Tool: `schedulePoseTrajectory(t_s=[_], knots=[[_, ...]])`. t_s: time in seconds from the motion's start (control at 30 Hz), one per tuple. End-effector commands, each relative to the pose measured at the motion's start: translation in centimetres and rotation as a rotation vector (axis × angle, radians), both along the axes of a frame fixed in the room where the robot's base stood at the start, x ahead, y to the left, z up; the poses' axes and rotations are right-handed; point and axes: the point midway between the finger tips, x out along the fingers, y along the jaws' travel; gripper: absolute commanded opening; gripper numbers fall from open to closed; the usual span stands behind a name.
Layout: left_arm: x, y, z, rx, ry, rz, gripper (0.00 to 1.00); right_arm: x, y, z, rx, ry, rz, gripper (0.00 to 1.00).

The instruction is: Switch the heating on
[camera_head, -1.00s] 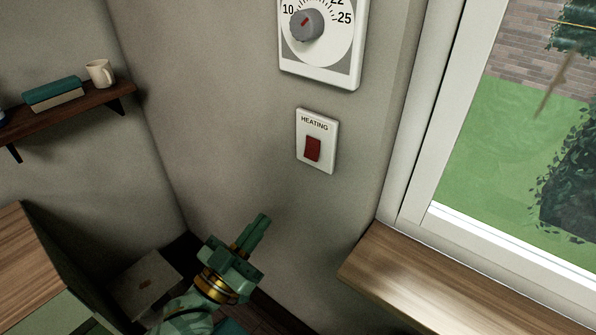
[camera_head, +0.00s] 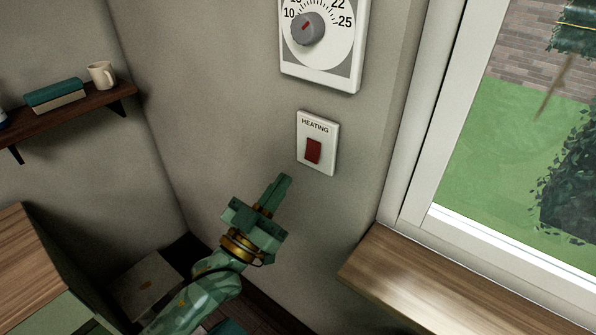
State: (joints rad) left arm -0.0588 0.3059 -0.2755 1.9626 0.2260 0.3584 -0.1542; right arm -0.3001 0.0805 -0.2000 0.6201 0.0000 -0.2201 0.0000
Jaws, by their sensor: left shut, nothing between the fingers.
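A white plate marked HEATING (camera_head: 326,162) is fixed to the grey wall, with a red rocker switch (camera_head: 313,151) in its lower half. Which way the rocker is tipped I cannot tell. Above it is a thermostat dial (camera_head: 308,28) on a white panel, its grey knob's red mark pointing up and slightly right. My left gripper (camera_head: 285,182) is green, shut and empty. Its fingertips are below and left of the switch, apart from it in the picture. My right gripper is not in view.
A wooden window sill (camera_head: 430,290) juts out at the lower right, under a white-framed window. A shelf (camera_head: 70,115) with a mug (camera_head: 102,74) and a book (camera_head: 55,93) is at the left. A wooden-topped cabinet (camera_head: 35,255) and a box (camera_head: 150,283) are lower left.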

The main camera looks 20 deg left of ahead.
Motion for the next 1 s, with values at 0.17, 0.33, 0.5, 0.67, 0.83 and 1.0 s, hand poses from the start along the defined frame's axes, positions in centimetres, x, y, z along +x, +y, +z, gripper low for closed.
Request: schedulePoseTrajectory(t_s=[0.17,0.33,0.5,0.67,0.83,1.0], knots=[[3.0,-1.1,0.6,-0.001,0.001,0.0,0.0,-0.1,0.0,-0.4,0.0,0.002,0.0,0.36],[4.8,-1.7,-0.1,0.0,0.001,0.001,0.0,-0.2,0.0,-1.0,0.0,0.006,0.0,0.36],[5.5,-2.0,-0.2,0.0,0.001,0.001,0.0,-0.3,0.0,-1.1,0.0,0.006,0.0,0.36],[5.5,-2.0,-0.2,0.0,0.001,0.0,0.0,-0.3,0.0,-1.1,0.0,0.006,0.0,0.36],[5.5,-2.0,-0.3,-0.001,-0.001,0.001,0.0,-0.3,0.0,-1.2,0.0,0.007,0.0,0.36],[6.3,-2.2,-1.5,-0.024,-0.057,0.001,0.0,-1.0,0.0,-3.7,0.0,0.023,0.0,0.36]])
